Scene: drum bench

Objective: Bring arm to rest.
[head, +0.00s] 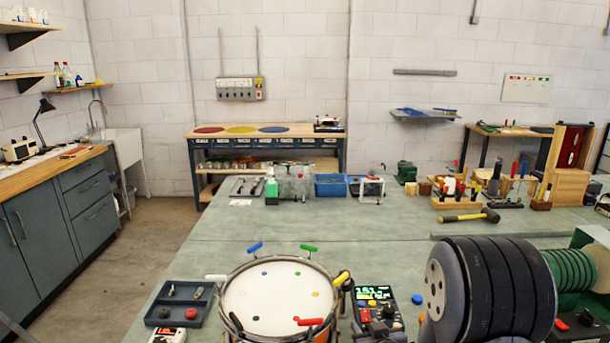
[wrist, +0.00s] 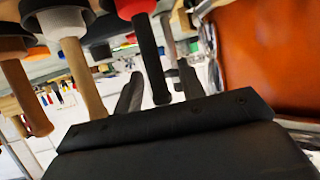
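My gripper (wrist: 158,90) shows in the wrist view, its black body across the bottom and two dark fingers standing apart. It looks open. A black handle (wrist: 148,55) appears between the fingers in the picture, with no clear contact; its distance is hard to judge. Wooden handles (wrist: 84,78) with dark heads hang into the upper left of the tilted view. My gripper and arm cannot be made out with certainty in the head view.
A drum (head: 275,295) with coloured handles stands at the bench front, between a dark tray (head: 181,303) and a display device (head: 376,308). A large black ribbed cylinder (head: 485,290) fills the right front. A mallet (head: 470,216) lies farther back. The middle bench (head: 330,227) is clear.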

